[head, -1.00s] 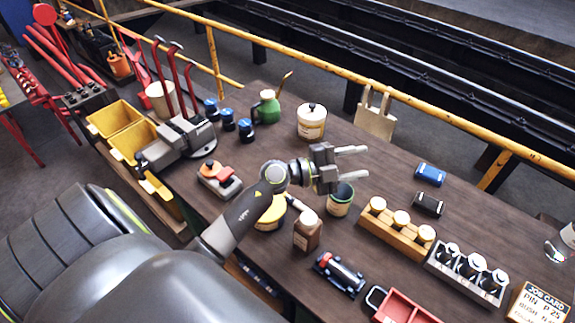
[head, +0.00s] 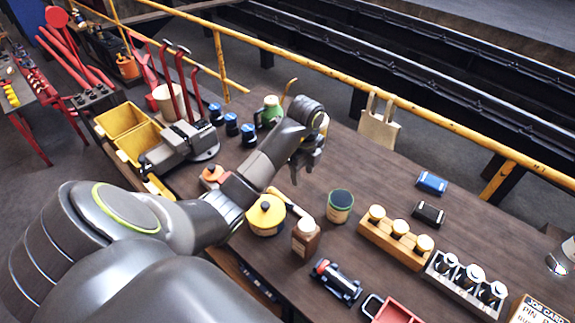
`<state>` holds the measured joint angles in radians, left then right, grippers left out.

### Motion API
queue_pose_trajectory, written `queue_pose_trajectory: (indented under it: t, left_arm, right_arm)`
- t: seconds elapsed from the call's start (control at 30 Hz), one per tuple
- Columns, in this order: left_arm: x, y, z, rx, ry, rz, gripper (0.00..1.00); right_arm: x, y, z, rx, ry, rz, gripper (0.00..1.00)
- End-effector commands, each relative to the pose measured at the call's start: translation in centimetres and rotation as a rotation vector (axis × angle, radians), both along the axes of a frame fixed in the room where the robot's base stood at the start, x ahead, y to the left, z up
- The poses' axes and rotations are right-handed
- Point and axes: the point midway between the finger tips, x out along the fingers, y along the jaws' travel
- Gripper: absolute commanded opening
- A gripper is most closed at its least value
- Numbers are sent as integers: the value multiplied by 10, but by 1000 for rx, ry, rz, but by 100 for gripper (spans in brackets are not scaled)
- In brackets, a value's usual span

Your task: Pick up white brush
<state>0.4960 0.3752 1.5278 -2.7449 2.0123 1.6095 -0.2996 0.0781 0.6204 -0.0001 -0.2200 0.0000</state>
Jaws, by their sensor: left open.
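A thin pale stick (head: 288,203), perhaps the white brush, lies at a slant between the yellow lidded pot (head: 266,214) and the brown bottle with a cream cap (head: 306,237). Its far end is close to the pot, and I cannot make out bristles. My left gripper (head: 304,172) is open and empty, with its fingers pointing down over the bench, behind and above the stick. It is apart from the stick. My left forearm covers part of the bench behind the pot. My right gripper is not in view.
A dark green open tin (head: 340,206) stands right of the bottle. A wooden rack with cream-topped bottles (head: 396,240) stands further right. A vise (head: 183,147) and an orange-topped item (head: 212,174) are left. The bench behind the green tin is clear.

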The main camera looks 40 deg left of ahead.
Motion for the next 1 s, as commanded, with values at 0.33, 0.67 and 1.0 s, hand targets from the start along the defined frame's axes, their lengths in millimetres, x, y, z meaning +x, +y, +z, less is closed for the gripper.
queue_pose_trajectory:
  t: [0.33, 0.67, 1.0]
  left_arm:
    - [0, 0, -36, -2, -1, -3, 45]
    - [0, -1, -72, -2, -2, -4, 45]
    - [0, -1, -110, -3, -2, -4, 45]
  right_arm:
    - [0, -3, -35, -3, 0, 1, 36]
    - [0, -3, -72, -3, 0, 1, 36]
    - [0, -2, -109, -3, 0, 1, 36]
